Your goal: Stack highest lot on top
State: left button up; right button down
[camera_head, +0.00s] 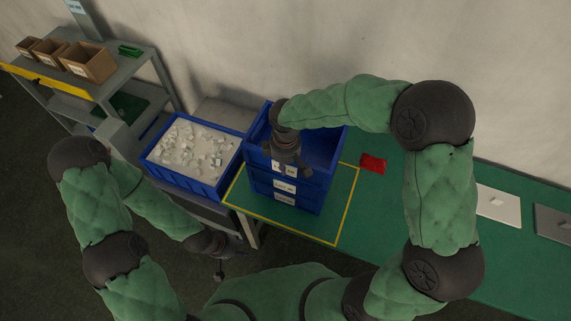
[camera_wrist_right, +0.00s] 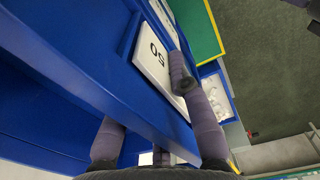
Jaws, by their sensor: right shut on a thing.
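Blue crates (camera_head: 318,183) stand stacked on the green bench inside a yellow outline. Several white labels show on their front faces, too small to read fully in the head view. My right gripper (camera_head: 285,160) is at the front wall of the top crate, shut on it. In the right wrist view, the gripper (camera_wrist_right: 160,125) spans the top crate's blue wall (camera_wrist_right: 100,70), beside a white label (camera_wrist_right: 160,55) that reads in part "50". The top crate looks empty where its inside shows. My left gripper (camera_head: 220,268) hangs low in front of the bench, away from the crates; its fingers are too small to judge.
A blue bin (camera_head: 150,158) of pale small parts stands left of the stack. A red object (camera_head: 373,163) lies right of it. White (camera_head: 497,205) and grey (camera_head: 553,222) plates lie further right. A shelf (camera_head: 100,90) with brown boxes (camera_head: 88,62) stands back left.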

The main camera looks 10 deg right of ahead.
jog(key=shift+f+b, duration=0.6)
jog(key=shift+f, duration=0.3)
jog(key=c, duration=1.1)
grip_release()
jog(key=shift+o, duration=0.2)
jog(key=shift+r, duration=0.1)
jog(key=shift+r+p, duration=2.85)
jog(key=shift+r, duration=0.85)
jog(key=shift+r+p, duration=1.5)
jog(key=shift+r, duration=0.55)
jog(key=shift+f, duration=0.1)
